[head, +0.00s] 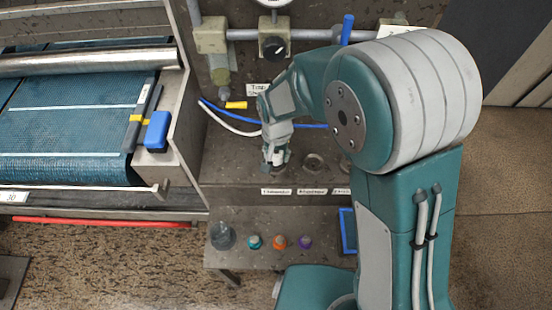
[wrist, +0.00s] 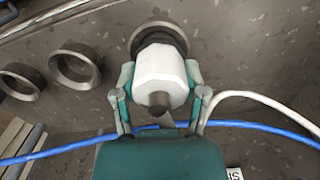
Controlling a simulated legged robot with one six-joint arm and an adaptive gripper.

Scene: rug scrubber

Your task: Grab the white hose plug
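The white hose plug (wrist: 160,72) is a faceted white piece with a brown stub on its near end. In the wrist view its far end meets a dark round socket (wrist: 160,30); how deep it sits is hidden. My gripper (wrist: 160,80) has one finger on each side of the plug, both close against its sides, and appears shut on it. In the head view my gripper (head: 275,155) points down at the left end of the row of sockets, and the plug is mostly hidden there.
Two empty ring sockets (wrist: 75,66) lie left of the plug in the wrist view. A blue hose (wrist: 60,148) and a white hose (wrist: 255,98) run close by my gripper. A lower shelf (head: 240,262) holds coloured caps (head: 279,242) and a glass jar (head: 222,235). A roller machine (head: 85,62) stands left.

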